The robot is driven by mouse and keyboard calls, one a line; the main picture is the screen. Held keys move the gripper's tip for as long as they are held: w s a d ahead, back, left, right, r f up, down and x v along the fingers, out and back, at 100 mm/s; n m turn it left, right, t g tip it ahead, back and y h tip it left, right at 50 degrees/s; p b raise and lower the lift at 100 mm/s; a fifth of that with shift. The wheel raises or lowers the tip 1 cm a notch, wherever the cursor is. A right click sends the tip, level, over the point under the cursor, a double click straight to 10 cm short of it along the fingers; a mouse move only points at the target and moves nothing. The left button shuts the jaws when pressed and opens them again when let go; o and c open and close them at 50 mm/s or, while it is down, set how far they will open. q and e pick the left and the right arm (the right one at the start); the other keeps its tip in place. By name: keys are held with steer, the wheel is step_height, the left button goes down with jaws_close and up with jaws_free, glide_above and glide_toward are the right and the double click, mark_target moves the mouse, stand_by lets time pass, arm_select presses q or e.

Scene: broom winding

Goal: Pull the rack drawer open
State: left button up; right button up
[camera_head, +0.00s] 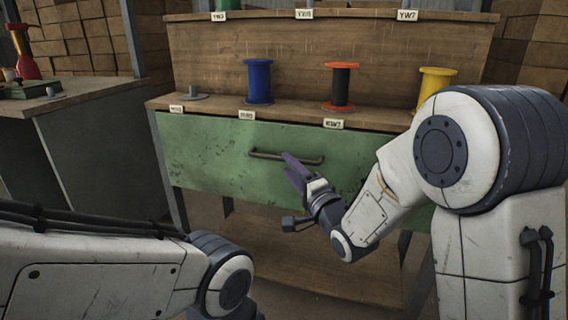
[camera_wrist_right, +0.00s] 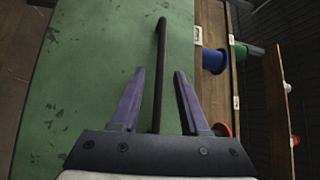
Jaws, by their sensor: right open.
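The rack drawer (camera_head: 215,158) has a worn green front below the rack's lower shelf and looks shut. Its dark bar handle (camera_head: 285,157) runs across the upper middle of the front. My right gripper (camera_head: 288,163) is at the handle, with its purple fingers open. In the right wrist view, the handle (camera_wrist_right: 160,60) runs between the two open fingertips (camera_wrist_right: 158,72) and extends beyond them; I cannot tell whether either finger touches it. The left arm shows at the lower left of the head view, but its gripper is not in view.
On the shelf (camera_head: 300,110) above the drawer stand a blue spool (camera_head: 258,80), a black and orange spool (camera_head: 341,86) and a yellow spool (camera_head: 434,88), beside an empty grey holder (camera_head: 195,93). A side bench (camera_head: 85,92) stands left. Stacked boxes fill the background.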

steer(key=shift+b+x, duration=0.35)
steer(key=shift+x, duration=1.7)
jaws_close()
